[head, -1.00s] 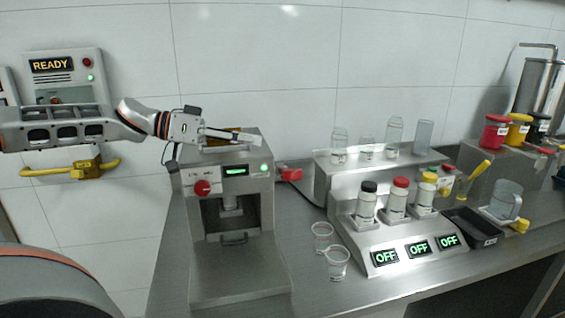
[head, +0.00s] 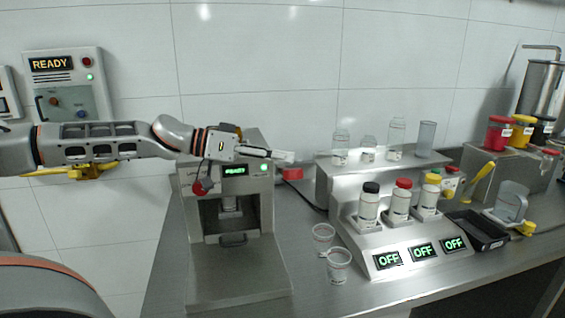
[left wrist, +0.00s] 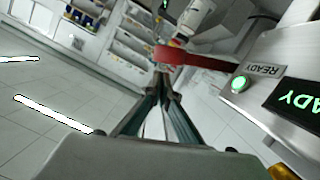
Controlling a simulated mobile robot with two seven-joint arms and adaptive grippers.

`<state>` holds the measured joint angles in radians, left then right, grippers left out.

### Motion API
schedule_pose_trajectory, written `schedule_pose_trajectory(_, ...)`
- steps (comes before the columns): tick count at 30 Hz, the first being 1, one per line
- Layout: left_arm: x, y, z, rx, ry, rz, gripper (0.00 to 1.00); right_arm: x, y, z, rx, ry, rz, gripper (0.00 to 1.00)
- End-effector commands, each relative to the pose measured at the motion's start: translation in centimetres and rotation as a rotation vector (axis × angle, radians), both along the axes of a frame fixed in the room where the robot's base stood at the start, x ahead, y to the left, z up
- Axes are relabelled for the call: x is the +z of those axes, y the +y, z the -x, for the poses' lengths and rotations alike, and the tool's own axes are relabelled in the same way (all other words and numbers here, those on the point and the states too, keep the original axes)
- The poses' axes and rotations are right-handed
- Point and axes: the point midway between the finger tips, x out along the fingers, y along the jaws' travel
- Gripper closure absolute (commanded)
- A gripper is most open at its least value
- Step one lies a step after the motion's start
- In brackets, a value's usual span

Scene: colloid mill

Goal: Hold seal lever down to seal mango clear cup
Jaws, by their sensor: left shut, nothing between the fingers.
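The sealing machine (head: 237,280) stands left of centre in the head view, with a lit green display and a green light. Its red lever (head: 291,174) sticks out at the right side. In the left wrist view the red lever (left wrist: 200,59) reaches across, close to the fingertips. My left gripper (head: 291,157) is shut and empty, just above the lever's end; in the wrist view its fingers (left wrist: 163,70) meet near the lever's end. I cannot tell whether they touch it. I cannot make out a mango cup in the machine's opening. My right gripper is not in view.
Two clear cups (head: 339,266) stand right of the machine. A dispenser (head: 400,248) with several bottles and OFF displays stands further right, beside a black tray (head: 476,230). A wall panel (head: 70,85) reading READY and a yellow handle (head: 90,172) are at the left.

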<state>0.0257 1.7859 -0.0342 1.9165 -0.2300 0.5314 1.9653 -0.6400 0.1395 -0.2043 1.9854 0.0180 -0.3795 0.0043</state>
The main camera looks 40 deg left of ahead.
Motion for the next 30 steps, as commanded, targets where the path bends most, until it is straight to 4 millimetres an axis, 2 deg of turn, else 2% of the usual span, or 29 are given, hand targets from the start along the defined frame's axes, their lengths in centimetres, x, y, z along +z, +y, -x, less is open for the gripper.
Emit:
schedule_pose_trajectory(6,-1.0,-0.3,0.3,-0.001,0.0,0.0,1.0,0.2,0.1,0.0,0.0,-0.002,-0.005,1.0)
schedule_pose_trajectory(22,-1.3,-0.5,0.5,-0.002,-0.023,-0.024,1.0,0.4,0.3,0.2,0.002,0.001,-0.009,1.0)
schedule_pose_trajectory(30,-3.2,-1.4,1.2,-0.002,-0.123,-0.14,1.0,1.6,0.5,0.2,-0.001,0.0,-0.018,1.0)
